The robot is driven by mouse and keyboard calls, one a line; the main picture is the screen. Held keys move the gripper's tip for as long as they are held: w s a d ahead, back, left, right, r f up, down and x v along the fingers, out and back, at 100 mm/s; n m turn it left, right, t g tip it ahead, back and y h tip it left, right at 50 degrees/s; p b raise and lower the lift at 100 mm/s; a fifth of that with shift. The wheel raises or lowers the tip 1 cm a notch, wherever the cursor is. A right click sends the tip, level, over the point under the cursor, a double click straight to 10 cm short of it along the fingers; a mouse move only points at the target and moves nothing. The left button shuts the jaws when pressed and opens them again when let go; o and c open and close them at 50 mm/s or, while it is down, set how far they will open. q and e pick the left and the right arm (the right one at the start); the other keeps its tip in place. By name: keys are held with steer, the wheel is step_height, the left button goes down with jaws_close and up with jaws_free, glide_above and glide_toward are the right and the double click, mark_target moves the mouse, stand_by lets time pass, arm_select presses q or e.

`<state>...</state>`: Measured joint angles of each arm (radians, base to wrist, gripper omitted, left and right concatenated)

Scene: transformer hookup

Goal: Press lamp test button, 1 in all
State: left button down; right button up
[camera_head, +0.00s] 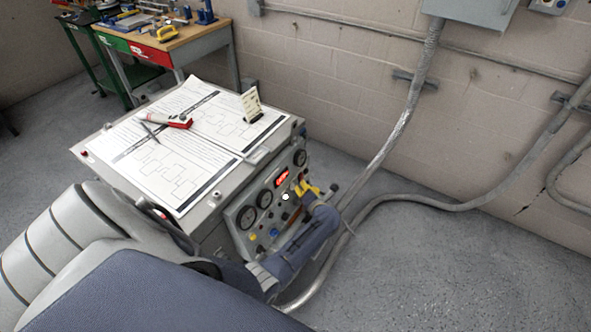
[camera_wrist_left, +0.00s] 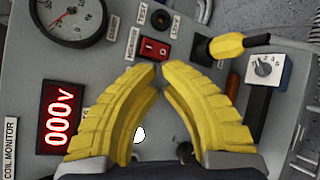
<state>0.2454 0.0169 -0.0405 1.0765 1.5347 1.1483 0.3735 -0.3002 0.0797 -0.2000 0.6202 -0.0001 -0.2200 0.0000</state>
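The control panel (camera_head: 262,208) is the sloped front face of a grey console. In the left wrist view, a dark round button (camera_wrist_left: 162,18) sits beside a small label that seems to read TEST; I cannot confirm it is the lamp test button. A red rocker switch (camera_wrist_left: 153,48) is just beyond my fingertips. A lit white lamp (camera_wrist_left: 139,135) shows between the fingers. My left gripper (camera_wrist_left: 159,66) has yellow fingers with the tips together, holding nothing, in front of the panel; it also shows in the head view (camera_head: 305,189). My right gripper is not in view.
The panel carries a gauge (camera_wrist_left: 72,15), a red display (camera_wrist_left: 58,117), a yellow-handled lever (camera_wrist_left: 238,45) and a rotary selector (camera_wrist_left: 268,72). Paper diagrams (camera_head: 160,168) and a red-and-white tool (camera_head: 166,120) lie on the console top. A conduit (camera_head: 400,130) runs down the wall.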

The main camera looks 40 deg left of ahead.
arm_select(q)
steer(key=shift+a, duration=0.15)
stand_by(0.5)
steer(key=shift+d+r, duration=0.15)
steer(key=shift+d, duration=0.7)
steer(key=shift+d, duration=0.1)
steer(key=shift+w+d+r, duration=0.1)
steer(key=shift+d+r, duration=0.1)
steer(key=shift+d, duration=1)
steer(key=shift+w+d+r, duration=0.1)
steer(key=shift+d+r, duration=0.1)
steer(key=shift+d, duration=0.95)
